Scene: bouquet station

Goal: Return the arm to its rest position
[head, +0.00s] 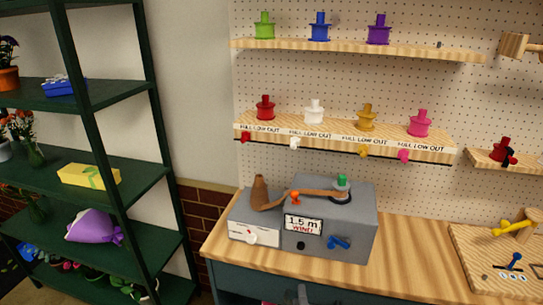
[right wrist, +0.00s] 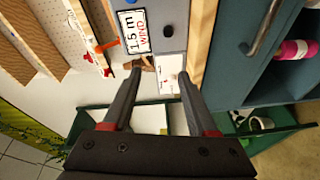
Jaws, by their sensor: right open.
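My right gripper (right wrist: 160,74) is open, its two fingers apart with nothing held between them in the right wrist view. The rest of the right arm is out of the picture. My left gripper is in neither view.
A grey machine (head: 362,222) labelled "1.5 m WIND!" stands on the wooden counter (head: 418,262). Pegboard shelves (head: 345,48) hold coloured spools. A dark green rack (head: 128,180) stands left. A drawer handle (right wrist: 262,30) and pink roll (right wrist: 296,49) show in the wrist view.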

